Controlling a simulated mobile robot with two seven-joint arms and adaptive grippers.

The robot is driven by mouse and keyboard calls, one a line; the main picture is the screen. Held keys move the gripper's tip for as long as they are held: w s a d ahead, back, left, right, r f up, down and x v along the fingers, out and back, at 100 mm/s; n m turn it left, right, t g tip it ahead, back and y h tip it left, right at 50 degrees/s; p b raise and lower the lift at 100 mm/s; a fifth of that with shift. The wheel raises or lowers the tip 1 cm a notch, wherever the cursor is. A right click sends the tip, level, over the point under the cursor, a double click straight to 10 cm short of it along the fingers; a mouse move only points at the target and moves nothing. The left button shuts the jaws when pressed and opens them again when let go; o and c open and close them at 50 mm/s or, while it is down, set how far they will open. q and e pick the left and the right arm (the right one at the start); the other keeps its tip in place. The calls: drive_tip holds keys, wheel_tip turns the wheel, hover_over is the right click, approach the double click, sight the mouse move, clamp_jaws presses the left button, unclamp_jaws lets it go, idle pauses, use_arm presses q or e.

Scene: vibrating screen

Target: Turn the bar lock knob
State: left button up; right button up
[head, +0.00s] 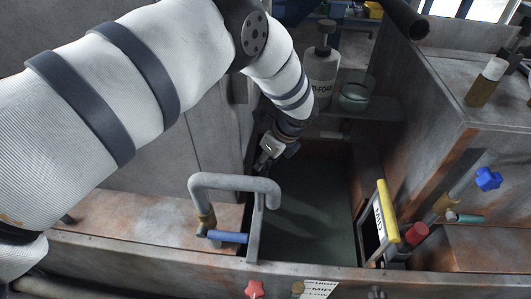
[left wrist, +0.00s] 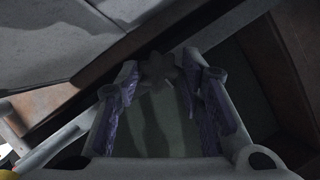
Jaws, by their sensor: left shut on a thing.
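A dark star-shaped knob (left wrist: 160,70), which looks like the bar lock knob, shows between the fingertips of my left gripper (left wrist: 162,76) in the left wrist view. The two purple-padded fingers sit on either side of it, shut on it. In the head view my left gripper (head: 265,158) reaches down to the back left of the dark basin, by its inner wall. The knob is hidden there behind the gripper and wrist. I cannot tell how far the knob is turned. My right gripper is in neither view.
A bent grey pipe (head: 235,184) with a blue section stands just in front of the gripper. A yellow-topped MID gate (head: 387,212) stands at right. A red star knob (head: 255,289) is at the front edge, a blue one (head: 488,179) at right. A bottle (head: 321,75) stands behind.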

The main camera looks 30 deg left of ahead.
use_arm(q)
drive_tip(key=m+t+p, duration=0.1)
drive_tip(key=m+p, duration=0.1)
drive_tip(key=m+t+p, duration=0.1)
drive_tip(key=m+p, duration=0.1)
drive_tip(key=m, duration=0.1)
drive_tip(key=shift+s+r+m+h, duration=0.2)
drive_tip(key=shift+m+h, duration=0.1)
drive_tip(key=shift+h, duration=0.1)
drive_tip(key=m+t+h+p, duration=0.1)
drive_tip(key=m, duration=0.2)
drive_tip(key=shift+a+f+p, duration=0.1)
drive_tip(key=shift+p, duration=0.25)
drive_tip(key=shift+s+a+f+m+t+h+p, duration=0.15)
drive_tip(key=shift+m+h+p, duration=0.15)
drive_tip(key=shift+m, duration=0.65)
drive_tip(key=shift+d+m+t+h+p, duration=0.1)
drive_tip(key=shift+m+t+h+p, duration=0.15)
drive_tip(key=shift+m, duration=0.7)
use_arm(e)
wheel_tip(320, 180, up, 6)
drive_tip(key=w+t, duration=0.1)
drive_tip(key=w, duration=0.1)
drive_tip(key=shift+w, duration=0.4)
use_arm(q)
drive_tip(key=shift+a, duration=0.1)
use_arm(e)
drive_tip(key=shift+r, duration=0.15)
use_arm(q)
drive_tip(key=o, duration=1.2)
